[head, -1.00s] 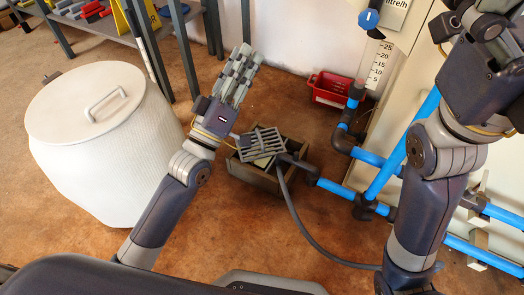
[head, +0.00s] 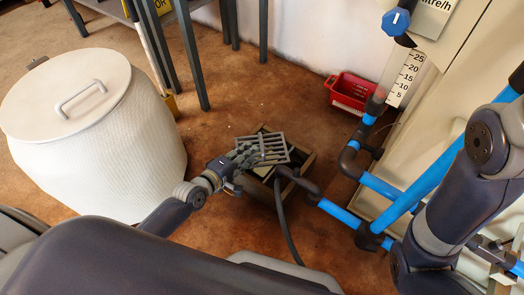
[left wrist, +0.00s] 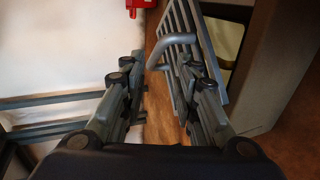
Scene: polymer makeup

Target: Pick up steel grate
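The steel grate (head: 272,146) is a grey slatted panel over the open box (head: 307,164) on the floor. In the left wrist view the grate (left wrist: 193,38) stands on the right, with a bent handle (left wrist: 160,48) sticking out towards the space between my fingers. My left gripper (head: 245,154) is at the left end of the grate and overlaps it in the head view. In the left wrist view its two fingers (left wrist: 163,75) are spread apart, the right one close against the grate. I cannot tell whether they touch.
A white lidded bin (head: 100,130) stands on the left. Blue pipes (head: 338,213) with dark joints run on the right, and a grey hose (head: 287,225) leads from the box. A red crate (head: 352,93) sits by the wall. The floor behind the box is bare.

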